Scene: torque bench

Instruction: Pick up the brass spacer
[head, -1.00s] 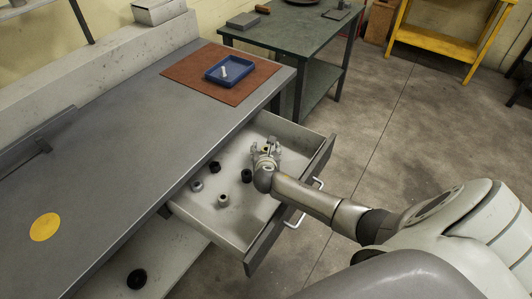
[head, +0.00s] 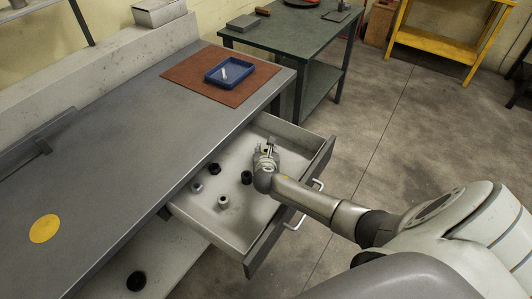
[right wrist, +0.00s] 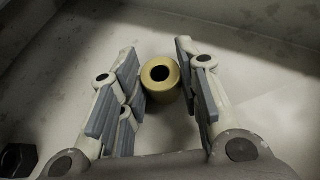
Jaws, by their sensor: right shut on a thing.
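The brass spacer (right wrist: 162,95) is a short yellowish ring with a dark bore, standing on the pale drawer floor in the right wrist view. The spacer is mostly hidden by the fingers there. My left gripper is not in view.
Loose dark pieces (head: 246,177) (head: 214,168) and greyish ones (head: 223,201) (head: 196,187) lie in the drawer nearer the front left. A blue tray (head: 211,81) with a white piece sits on a brown mat (head: 185,75) on the bench. Drawer walls surround the gripper.

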